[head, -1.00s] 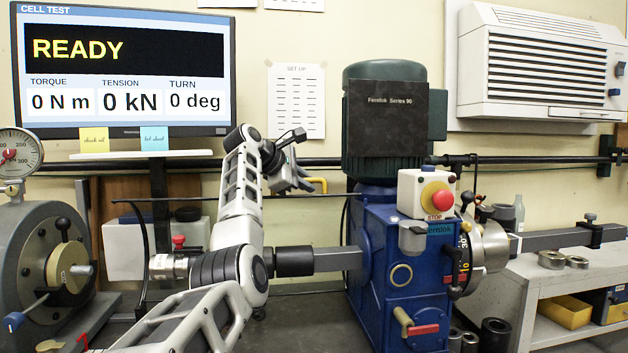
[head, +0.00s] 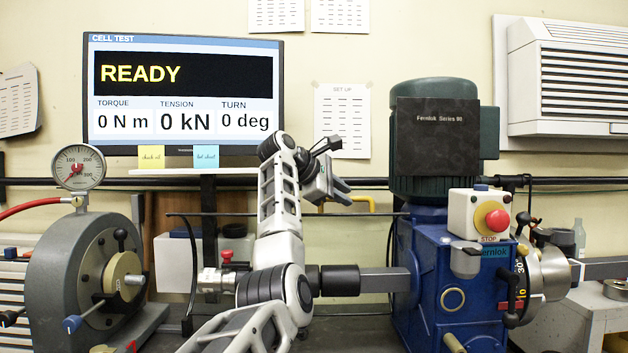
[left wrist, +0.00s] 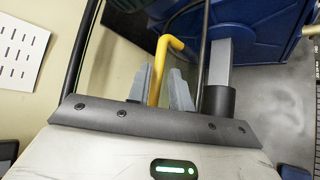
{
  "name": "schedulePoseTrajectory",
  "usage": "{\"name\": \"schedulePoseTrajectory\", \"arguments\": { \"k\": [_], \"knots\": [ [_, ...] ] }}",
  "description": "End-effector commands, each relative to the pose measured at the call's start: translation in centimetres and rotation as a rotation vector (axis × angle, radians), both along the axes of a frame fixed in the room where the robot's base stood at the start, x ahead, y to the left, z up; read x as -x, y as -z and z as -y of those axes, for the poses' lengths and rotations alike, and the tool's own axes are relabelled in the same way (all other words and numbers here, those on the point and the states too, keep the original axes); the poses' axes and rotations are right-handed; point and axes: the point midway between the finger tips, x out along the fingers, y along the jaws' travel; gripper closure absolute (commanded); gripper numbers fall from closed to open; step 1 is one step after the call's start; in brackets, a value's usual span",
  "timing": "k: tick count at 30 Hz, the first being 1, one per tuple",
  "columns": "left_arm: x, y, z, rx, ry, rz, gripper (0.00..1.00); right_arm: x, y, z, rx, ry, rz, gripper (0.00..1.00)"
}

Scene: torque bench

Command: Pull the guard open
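In the left wrist view the yellow handle (left wrist: 158,75) stands between the two grey fingers of my left gripper (left wrist: 161,84). The fingers are apart, with a gap beside the handle; I cannot tell whether either touches it. My right gripper is not in view.
A red stop button (head: 496,220) sits on a box on the machine. A grey fixture with a dial gauge (head: 80,167) stands at the left. The monitor (head: 185,95) reads READY. A grey shaft with a black sleeve (head: 340,280) runs below the gripper.

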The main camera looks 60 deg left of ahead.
Motion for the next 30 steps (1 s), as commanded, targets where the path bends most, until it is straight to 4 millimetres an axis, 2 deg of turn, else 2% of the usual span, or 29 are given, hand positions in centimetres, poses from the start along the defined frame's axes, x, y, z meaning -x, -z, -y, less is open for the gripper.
{"name": "schedulePoseTrajectory", "arguments": {
  "k": [3,9,15,21,30],
  "knots": [
    [2.8,-1.3,0.0,-0.001,-0.004,0.007,0.78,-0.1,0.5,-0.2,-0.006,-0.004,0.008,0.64],
    [6.9,-3.7,0.2,0.000,-0.004,0.006,0.78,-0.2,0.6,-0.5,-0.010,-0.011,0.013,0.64],
    [9.6,-5.3,0.4,0.001,-0.002,0.005,0.78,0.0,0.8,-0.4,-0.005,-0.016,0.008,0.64],
    [10.6,-5.8,0.4,0.002,-0.001,0.004,0.78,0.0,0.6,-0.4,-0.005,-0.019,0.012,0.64],
    [10.6,-5.8,0.4,0.002,0.000,0.003,0.78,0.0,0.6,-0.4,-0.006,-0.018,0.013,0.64]
  ]
}}
